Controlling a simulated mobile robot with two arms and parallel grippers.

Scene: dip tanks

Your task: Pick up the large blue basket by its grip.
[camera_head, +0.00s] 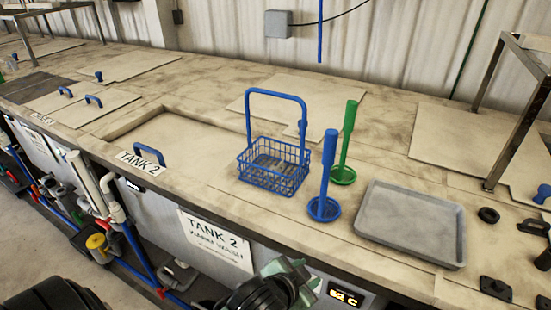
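The large blue basket (270,178) stands upright on the worktop in the middle of the head view. It is a wire-mesh basket with a dark slatted bottom. Its tall handle stands up over it, with the grip (275,94) as the level top bar. My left gripper (298,282) is low at the bottom edge of the view, in front of the counter and well below the basket. It touches nothing that I can see. Its fingers are partly cut up by the angle, so I cannot tell whether it is open. My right gripper is not in view.
A blue upright tool (327,175) and a green one (346,140) stand just right of the basket. A grey tray (412,222) lies farther right. A metal frame (520,120) stands at right.

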